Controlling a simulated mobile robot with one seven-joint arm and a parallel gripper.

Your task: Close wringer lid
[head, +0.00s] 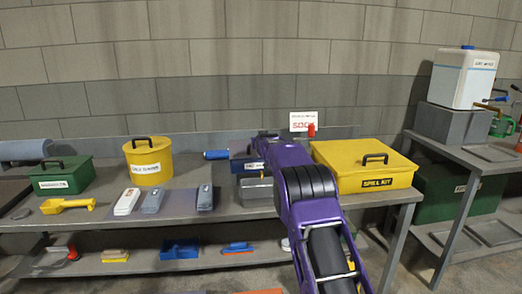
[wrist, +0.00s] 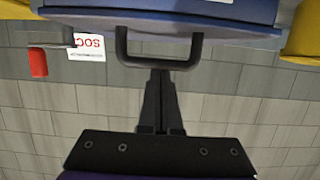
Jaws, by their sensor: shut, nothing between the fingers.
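A blue part with a white label, likely the wringer lid (head: 240,165), shows on the bench beside my purple arm in the head view. My arm hides much of it, and I cannot tell the lid's angle. A grey metal tub (head: 255,192) sits just below it. In the wrist view the blue lid (wrist: 100,13) fills the top edge, with a black U-shaped handle (wrist: 160,62) projecting from it. My gripper (wrist: 160,75) is shut and empty, its fingertips at the handle's crossbar; whether they touch it is unclear.
A yellow spill kit box (head: 365,168) stands to the right of my arm. A yellow canister (head: 149,162), green box (head: 62,177), blue roll (head: 216,155) and several small tools stand to the left. A sign (head: 303,121) and red object (head: 311,130) are behind.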

